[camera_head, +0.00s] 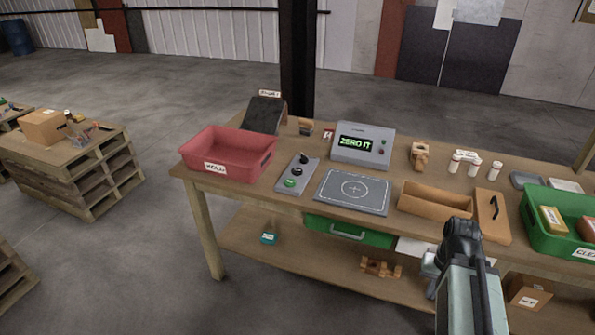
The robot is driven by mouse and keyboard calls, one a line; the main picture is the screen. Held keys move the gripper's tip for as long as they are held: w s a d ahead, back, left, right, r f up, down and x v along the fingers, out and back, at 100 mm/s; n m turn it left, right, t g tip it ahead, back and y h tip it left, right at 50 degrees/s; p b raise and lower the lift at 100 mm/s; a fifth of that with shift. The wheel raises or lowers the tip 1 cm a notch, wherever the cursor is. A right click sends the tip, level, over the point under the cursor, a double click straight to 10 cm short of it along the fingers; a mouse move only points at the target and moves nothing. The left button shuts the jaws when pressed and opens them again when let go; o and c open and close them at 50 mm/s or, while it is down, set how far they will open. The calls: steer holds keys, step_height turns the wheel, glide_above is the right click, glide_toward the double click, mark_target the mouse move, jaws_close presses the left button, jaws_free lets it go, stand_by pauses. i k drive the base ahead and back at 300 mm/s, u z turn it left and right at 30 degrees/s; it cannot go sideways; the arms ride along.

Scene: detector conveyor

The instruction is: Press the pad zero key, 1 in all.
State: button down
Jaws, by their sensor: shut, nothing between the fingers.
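A slim grey key panel (296,175) lies on the bench between the red bin and the square pad. It carries a green key (290,183) at its near end, a dark key (297,171) in the middle and a black knob-like part (304,158) at the far end. I cannot read which one is the pad zero key. The dark square pad (352,192) with a circle and cross mark is bare. Behind it, a grey detector box (363,146) shows "ZERO IT" in green. My arm rises at the lower right; my gripper's fingers are not visible.
A red bin (228,152) stands at the left bench end. A cardboard tray (435,199), a brown box with a black handle (492,215) and a green bin (563,220) stand to the right. A dark post rises behind the bench. Small items line the back.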

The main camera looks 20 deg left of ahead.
mark_target(296, 171)
steer(key=u, duration=4.15)
steer(key=k, duration=1.35)
steer(key=z, duration=1.3)
steer(key=i, duration=1.65)
steer(key=u, duration=0.05)
